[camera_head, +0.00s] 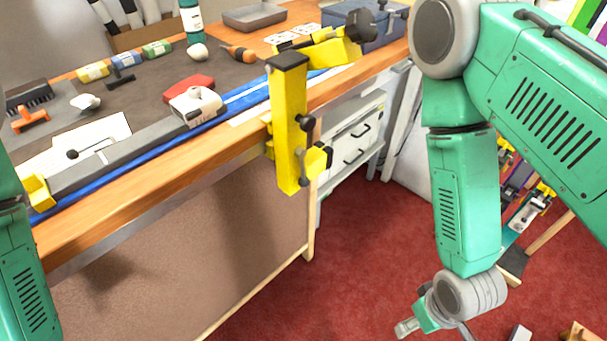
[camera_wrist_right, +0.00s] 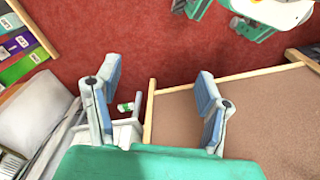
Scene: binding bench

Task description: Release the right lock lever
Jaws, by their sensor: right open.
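A tall yellow lever (camera_head: 291,135) with a dark top stands upright at the front edge of the bench, near the right end of the long grey and blue bar (camera_head: 150,150). It has black knobs on its right side. I take it for the right lock lever. My right gripper (camera_head: 436,332) hangs low over the red floor, to the right of and well below the lever, touching nothing. In the right wrist view the gripper (camera_wrist_right: 158,75) has its two fingers wide apart and empty. The lever is not seen there. My left gripper is out of view; only its green arm shows at the left edge.
The wooden bench (camera_head: 150,205) holds a red and white tool (camera_head: 195,102), bottles and a grey tray (camera_head: 255,16). A yellow block (camera_head: 38,192) sits at the bar's left end. A white drawer unit (camera_head: 350,140) stands below. The red floor (camera_head: 360,240) between bench and gripper is clear.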

